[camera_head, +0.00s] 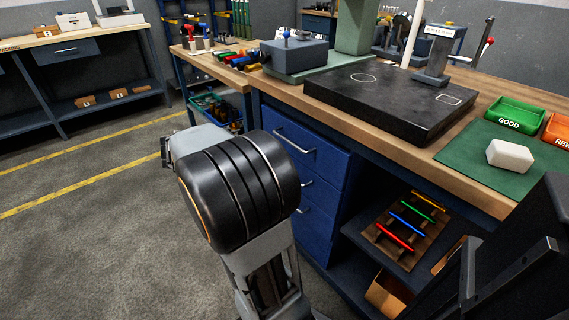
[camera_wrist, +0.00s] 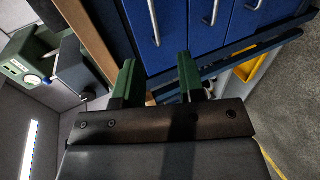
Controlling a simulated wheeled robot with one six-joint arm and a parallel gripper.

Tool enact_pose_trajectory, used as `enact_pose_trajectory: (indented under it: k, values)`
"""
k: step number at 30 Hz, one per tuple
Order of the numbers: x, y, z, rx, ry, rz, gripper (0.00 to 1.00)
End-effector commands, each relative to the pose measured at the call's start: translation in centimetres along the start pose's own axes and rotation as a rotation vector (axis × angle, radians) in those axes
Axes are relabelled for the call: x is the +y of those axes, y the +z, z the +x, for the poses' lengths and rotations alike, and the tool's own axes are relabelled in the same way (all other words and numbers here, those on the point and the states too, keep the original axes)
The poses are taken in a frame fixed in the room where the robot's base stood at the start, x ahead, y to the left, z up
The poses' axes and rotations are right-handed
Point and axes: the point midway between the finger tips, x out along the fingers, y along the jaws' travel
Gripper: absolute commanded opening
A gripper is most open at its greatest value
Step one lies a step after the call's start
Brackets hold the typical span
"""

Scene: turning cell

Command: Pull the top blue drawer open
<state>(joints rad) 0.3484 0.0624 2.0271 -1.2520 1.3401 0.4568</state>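The top blue drawer (camera_head: 325,160) is at the upper left of the workbench's blue drawer stack in the head view, and looks shut. Its bar handle (camera_head: 293,140) runs along its front. In the wrist view the picture is turned, and the top drawer (camera_wrist: 135,45) is the leftmost front, beside the wooden bench edge, with its silver handle (camera_wrist: 153,22) upright. My gripper (camera_wrist: 157,68) has two green fingers spread apart with nothing between them. The fingers point towards the top drawer, with the handle beyond their tips, apart from them. In the head view my arm hides the gripper.
Two lower blue drawers have handles, the middle one (camera_head: 306,182) and the bottom one (camera_head: 304,209). A black surface plate (camera_head: 385,100) lies on the bench top. A shelf to the right holds a wooden rack (camera_head: 407,230) with coloured tools. Open floor (camera_head: 110,225) lies to the left.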

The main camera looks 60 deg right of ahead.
Motion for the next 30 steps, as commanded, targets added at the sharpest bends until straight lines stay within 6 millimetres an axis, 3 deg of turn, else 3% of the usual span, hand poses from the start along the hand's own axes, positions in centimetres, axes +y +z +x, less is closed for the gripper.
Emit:
enact_pose_trajectory:
  k: [1, 5, 14, 24, 30]
  values:
    - [-1.3, -0.5, 1.4, -0.01, 0.042, 0.004, 0.36]
    - [-1.4, -1.4, 2.9, -0.022, 0.129, 0.015, 0.36]
    - [-0.7, -1.8, 6.0, -0.03, 0.186, 0.023, 0.36]
    - [0.4, -1.6, 12.4, -0.03, 0.184, 0.021, 0.36]
    - [1.0, -1.6, 15.2, -0.028, 0.184, 0.021, 0.36]
